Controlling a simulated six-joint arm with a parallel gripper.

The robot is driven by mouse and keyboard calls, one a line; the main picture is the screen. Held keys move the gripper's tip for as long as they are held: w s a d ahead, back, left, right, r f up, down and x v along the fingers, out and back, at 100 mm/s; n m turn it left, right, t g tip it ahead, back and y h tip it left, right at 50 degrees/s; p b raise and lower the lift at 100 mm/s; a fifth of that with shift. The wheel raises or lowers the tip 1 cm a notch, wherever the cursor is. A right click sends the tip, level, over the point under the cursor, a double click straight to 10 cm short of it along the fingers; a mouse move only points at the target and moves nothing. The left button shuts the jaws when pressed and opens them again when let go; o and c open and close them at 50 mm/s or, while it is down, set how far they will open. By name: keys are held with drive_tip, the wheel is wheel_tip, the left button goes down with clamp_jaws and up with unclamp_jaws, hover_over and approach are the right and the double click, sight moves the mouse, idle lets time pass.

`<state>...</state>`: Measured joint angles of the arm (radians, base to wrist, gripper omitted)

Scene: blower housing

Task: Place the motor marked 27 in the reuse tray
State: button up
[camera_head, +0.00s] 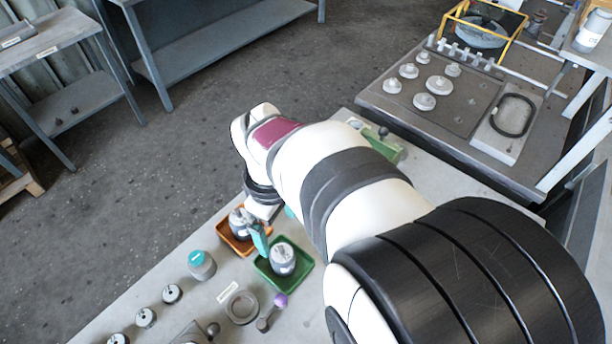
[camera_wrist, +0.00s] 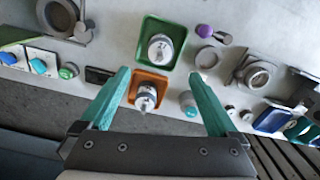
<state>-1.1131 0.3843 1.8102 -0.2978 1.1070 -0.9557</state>
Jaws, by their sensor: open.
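A silver-grey motor (camera_head: 282,258) stands upright in a green tray (camera_head: 304,270); in the wrist view that motor (camera_wrist: 161,47) and green tray (camera_wrist: 149,26) are at top centre. Another motor (camera_head: 240,222) stands in an orange tray (camera_head: 225,237) next to it; in the wrist view this motor (camera_wrist: 146,97) and orange tray (camera_wrist: 160,83) show between and below the fingertips. I cannot read the number on either motor. In the head view one teal finger (camera_head: 260,242) hangs between the two trays.
A teal-topped grey cylinder (camera_head: 201,265) stands left of the trays. A grey ring (camera_head: 241,307) and a purple-knobbed part (camera_head: 280,301) lie near the green tray. A workbench (camera_head: 450,110) with parts stands at upper right.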

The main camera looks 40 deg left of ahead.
drive_tip(key=shift+r, duration=0.45)
drive_tip(key=w+d+r+m, duration=0.2)
drive_tip(key=d+m, duration=0.2)
drive_tip(key=d, duration=0.3)
drive_tip(key=w+d+r+m, duration=0.3)
drive_tip(key=d+m, duration=0.2)
drive_tip(key=d, duration=0.2)
drive_tip(key=s+d+m+y, duration=0.1)
drive_tip(key=s+d+m, duration=0.3)
drive_tip(key=d+m, duration=0.4)
drive_tip(key=s+d+m, duration=0.5)
drive_tip(key=d+m, duration=0.3)
drive_tip(key=d, duration=0.1)
drive_tip(key=shift+f+m+y, duration=0.2)
drive_tip(key=shift+m+y, duration=0.2)
